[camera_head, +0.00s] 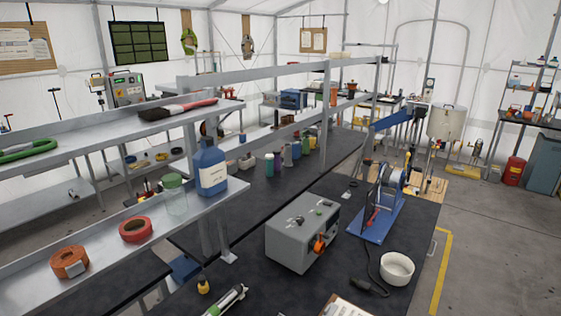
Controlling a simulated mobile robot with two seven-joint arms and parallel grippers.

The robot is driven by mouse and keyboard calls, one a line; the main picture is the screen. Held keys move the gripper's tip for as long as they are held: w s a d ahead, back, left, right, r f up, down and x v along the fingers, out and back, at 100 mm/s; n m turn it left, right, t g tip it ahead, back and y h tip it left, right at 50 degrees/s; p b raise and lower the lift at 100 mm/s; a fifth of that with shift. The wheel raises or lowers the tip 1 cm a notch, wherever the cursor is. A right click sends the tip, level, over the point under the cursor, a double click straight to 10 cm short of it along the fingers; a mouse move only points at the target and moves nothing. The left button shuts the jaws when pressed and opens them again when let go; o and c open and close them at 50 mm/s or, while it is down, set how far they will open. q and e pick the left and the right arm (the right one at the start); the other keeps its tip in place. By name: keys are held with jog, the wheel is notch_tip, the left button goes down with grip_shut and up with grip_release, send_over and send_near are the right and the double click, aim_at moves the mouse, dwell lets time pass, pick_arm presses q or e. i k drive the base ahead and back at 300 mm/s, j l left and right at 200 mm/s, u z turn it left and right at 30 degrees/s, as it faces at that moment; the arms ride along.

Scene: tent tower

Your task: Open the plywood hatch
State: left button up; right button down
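A light wooden panel (434,187), plywood-like in colour, lies low near the floor beyond the right end of the black-topped bench. It is partly hidden by the equipment in front of it. I cannot tell whether it is the hatch or whether it is open or shut. No other plywood hatch is clear in view. Neither of my grippers is in view.
A black bench (400,213) fills the foreground, bearing a grey control box (290,247), a blue-based machine (378,215) and a white bowl (397,269). Metal shelves (95,235) stand at left. A pale tank (447,122) stands behind the panel. Grey floor (490,240) is clear at right.

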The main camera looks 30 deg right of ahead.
aim_at(415, 179)
jog(key=z, duration=1.9)
jog(key=i+z, duration=0.4)
jog(key=i, duration=1.25)
jog(key=i+l, duration=0.1)
jog(key=i, duration=2.1)
jog(key=i+u, duration=0.4)
jog(key=i+l+u, duration=0.2)
jog(key=i+u, duration=0.15)
jog(key=i+l+u, duration=1)
jog(key=u, duration=0.15)
jog(key=i+l+u, duration=0.15)
jog(key=l+u, duration=0.2)
jog(key=l, duration=0.3)
jog(key=i+l+u, duration=0.1)
jog(key=l+u, duration=0.3)
jog(key=l, duration=0.15)
jog(key=l+u, duration=0.35)
jog(key=l, duration=0.25)
jog(key=i, duration=0.05)
